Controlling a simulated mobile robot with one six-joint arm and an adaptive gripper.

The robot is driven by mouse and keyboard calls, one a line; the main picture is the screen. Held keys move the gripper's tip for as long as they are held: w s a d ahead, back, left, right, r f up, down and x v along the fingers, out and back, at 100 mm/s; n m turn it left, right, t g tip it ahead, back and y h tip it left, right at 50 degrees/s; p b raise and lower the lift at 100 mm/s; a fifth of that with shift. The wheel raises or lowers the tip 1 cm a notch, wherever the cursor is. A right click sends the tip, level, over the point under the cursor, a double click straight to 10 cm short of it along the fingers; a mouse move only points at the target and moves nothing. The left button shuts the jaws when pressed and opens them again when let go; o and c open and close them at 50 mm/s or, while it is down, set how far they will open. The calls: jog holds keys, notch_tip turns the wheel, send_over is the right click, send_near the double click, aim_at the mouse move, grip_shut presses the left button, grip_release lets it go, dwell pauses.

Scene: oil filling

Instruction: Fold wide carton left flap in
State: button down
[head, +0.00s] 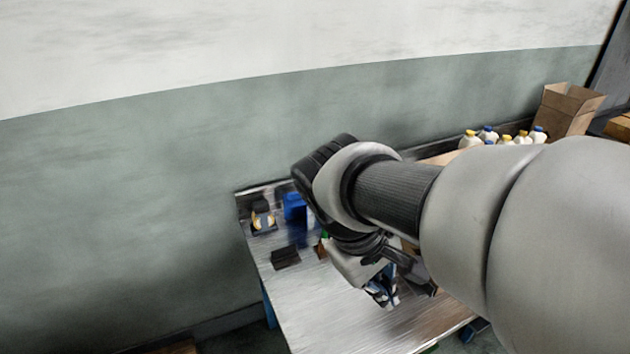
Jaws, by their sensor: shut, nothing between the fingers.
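An open brown cardboard carton (568,110) with raised flaps stands at the far right, by the wall. Part of another brown carton (619,125) shows at the right edge. I cannot tell which of them is the wide carton, and no left flap can be made out clearly. My gripper (418,282) is shut with nothing held, low over the metal table in the middle of the picture, well left of both cartons. My own arm hides much of the area around it.
The metal table (330,322) holds a blue object (296,208), a dark block (285,258) and a small dark stand with a yellow-edged part (262,217) at its left end. Several white bottles with yellow or blue caps (470,140) stand near the upright carton. The table's front left is bare.

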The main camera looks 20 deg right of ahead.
jog(key=w+d+f+n+g+h+p, duration=0.1)
jog(key=w+d+f+n+g+h, duration=0.3)
jog(key=w+d, duration=0.35)
jog(key=w+d+f+n+g+h, duration=0.2)
jog(key=w+d+f+h, duration=0.1)
jog(key=w+d+h, duration=0.4)
jog(key=w+a+f+n+t+h, duration=0.1)
jog(key=w+f+n+t+h, duration=0.35)
jog(key=f, duration=0.45)
jog(key=w+a+f+n+t+h, duration=0.1)
jog(key=w+f+n+t+h, duration=0.25)
jog(key=f+n, duration=0.45)
jog(key=d+r+m+b, duration=0.2)
jog(key=d+r+b, duration=0.2)
jog(key=d, duration=0.6)
jog(key=shift+w+d+r, duration=0.15)
jog(key=shift+w+r, duration=0.05)
jog(key=shift+r, duration=1.2)
jog(key=shift+w, duration=0.1)
